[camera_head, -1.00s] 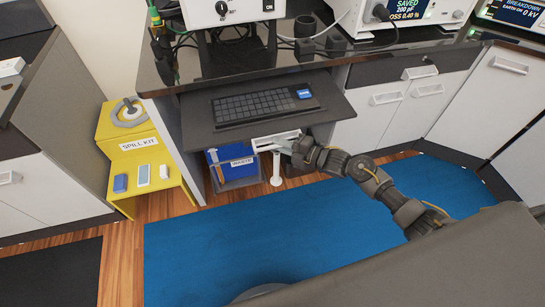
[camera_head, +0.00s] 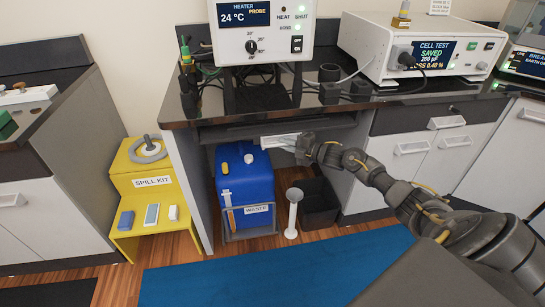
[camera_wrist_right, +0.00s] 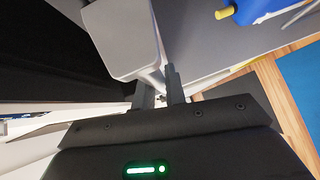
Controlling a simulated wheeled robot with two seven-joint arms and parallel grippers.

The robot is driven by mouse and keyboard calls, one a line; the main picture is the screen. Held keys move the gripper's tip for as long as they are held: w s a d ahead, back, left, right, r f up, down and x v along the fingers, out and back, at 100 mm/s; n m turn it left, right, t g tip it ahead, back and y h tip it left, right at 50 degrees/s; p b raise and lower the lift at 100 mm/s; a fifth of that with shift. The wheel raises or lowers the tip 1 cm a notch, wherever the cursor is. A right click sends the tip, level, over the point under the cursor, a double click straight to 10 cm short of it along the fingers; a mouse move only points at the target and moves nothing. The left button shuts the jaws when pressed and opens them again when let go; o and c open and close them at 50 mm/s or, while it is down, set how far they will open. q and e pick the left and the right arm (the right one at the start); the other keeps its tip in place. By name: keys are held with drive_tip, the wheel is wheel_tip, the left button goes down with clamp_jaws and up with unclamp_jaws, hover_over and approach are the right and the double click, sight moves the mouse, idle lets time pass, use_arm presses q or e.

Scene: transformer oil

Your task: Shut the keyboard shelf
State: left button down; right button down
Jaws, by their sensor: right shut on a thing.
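The keyboard shelf (camera_head: 235,133) is a dark board under the black benchtop. Its front edge sits just below the benchtop's front, and the keyboard on it is hidden. A pale handle (camera_head: 277,141) is on the shelf's front, toward its right. My right gripper (camera_head: 301,146) is shut on this handle, its arm coming in from the right. In the right wrist view, the two fingers (camera_wrist_right: 160,88) are close together at the pale handle bar (camera_wrist_right: 122,38). My left gripper is not in view.
Below the shelf are a blue waste container (camera_head: 245,180), a white post (camera_head: 292,215) and a black bin (camera_head: 318,205). A yellow spill kit stand (camera_head: 150,185) is to the left. White drawers (camera_head: 410,148) are to the right. A heater unit (camera_head: 262,35) stands on the benchtop.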

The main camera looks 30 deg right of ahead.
drive_tip(key=shift+w+d+f, duration=0.1)
drive_tip(key=shift+w+d, duration=0.15)
drive_tip(key=shift+w, duration=0.05)
drive_tip(key=shift+a, duration=0.1)
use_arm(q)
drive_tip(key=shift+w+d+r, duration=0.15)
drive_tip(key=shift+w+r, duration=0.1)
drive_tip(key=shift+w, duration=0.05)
use_arm(e)
drive_tip(key=c, duration=1.5)
unclamp_jaws()
drive_tip(key=shift+o, duration=0.2)
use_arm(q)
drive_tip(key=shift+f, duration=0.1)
use_arm(e)
drive_tip(key=v, duration=1.1)
drive_tip(key=shift+w, duration=0.1)
